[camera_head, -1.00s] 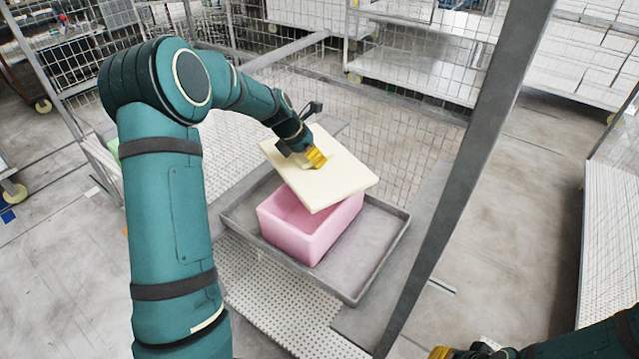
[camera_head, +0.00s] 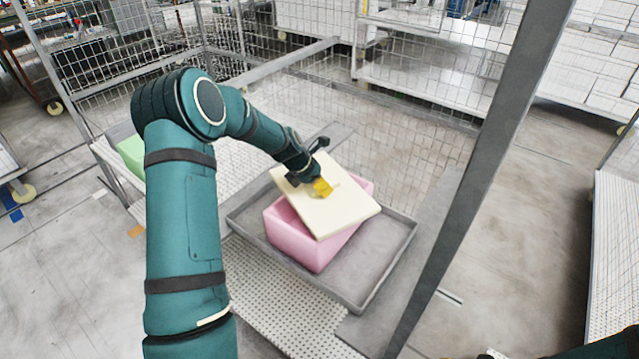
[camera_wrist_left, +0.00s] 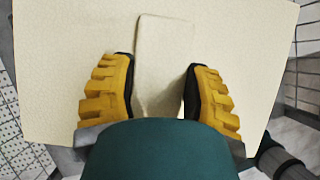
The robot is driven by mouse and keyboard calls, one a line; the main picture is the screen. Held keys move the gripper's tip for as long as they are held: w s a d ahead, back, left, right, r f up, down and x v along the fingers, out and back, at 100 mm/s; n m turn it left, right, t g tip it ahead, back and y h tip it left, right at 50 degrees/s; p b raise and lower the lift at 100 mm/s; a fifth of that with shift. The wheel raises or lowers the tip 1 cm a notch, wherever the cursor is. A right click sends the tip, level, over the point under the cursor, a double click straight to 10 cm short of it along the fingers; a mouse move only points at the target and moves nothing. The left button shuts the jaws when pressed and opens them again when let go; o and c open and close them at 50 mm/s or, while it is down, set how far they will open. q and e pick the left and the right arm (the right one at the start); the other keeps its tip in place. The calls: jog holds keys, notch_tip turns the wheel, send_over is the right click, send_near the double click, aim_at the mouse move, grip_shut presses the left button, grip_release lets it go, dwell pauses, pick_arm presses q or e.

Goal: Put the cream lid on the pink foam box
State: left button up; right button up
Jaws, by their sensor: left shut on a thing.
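The cream lid (camera_head: 335,210) is a flat slab held over the pink foam box (camera_head: 298,243), turned at an angle to it. The box stands upright in a grey tray (camera_head: 375,265). The lid hides most of the box's opening; whether they touch I cannot tell. My left gripper (camera_head: 322,187) is shut on the lid's raised grip. In the left wrist view the yellow fingers (camera_wrist_left: 160,92) lie on both sides of the grip on the lid (camera_wrist_left: 60,60).
A grey post (camera_head: 490,160) rises to the right of the tray. A perforated metal surface (camera_head: 275,300) lies in front of the tray. A green object (camera_head: 131,153) stands at the left. Wire mesh fencing encloses the back.

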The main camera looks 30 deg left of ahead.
pick_arm(q)
jog(key=o, duration=1)
jog(key=shift+f, duration=0.15)
jog(key=shift+r, duration=0.2)
jog(key=v, duration=1.2)
jog(key=shift+p, duration=0.4)
